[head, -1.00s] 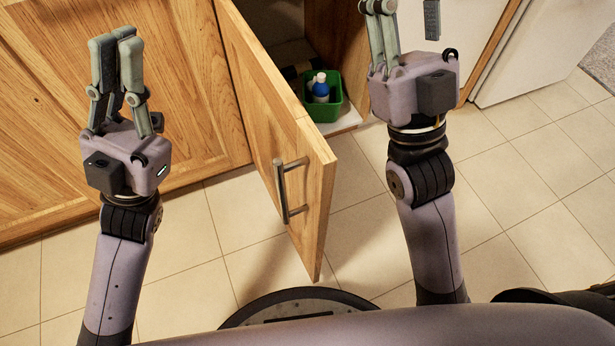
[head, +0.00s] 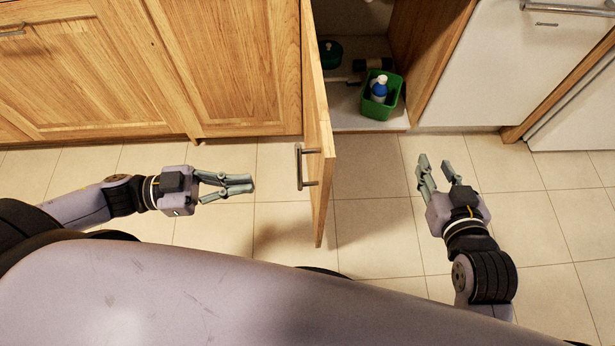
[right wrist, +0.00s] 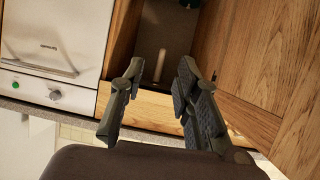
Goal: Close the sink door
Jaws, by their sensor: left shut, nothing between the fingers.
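The wooden sink door (head: 318,140) stands open in the head view, jutting out from the cabinet toward me, with a metal bar handle (head: 300,168) on its left face. My left gripper (head: 250,184) is shut and empty, a little left of the handle and apart from it, pointing right. My right gripper (head: 437,164) is open and empty, to the right of the door and in front of the open cabinet. Its parted fingers also show in the right wrist view (right wrist: 159,68).
Inside the open cabinet (head: 345,122) a green bin (head: 397,98) holds a blue bottle (head: 379,90). A white appliance (head: 490,75) with a bar handle stands to the right. Closed wooden cabinets (head: 90,70) line the left. The tiled floor (head: 370,235) around the door is clear.

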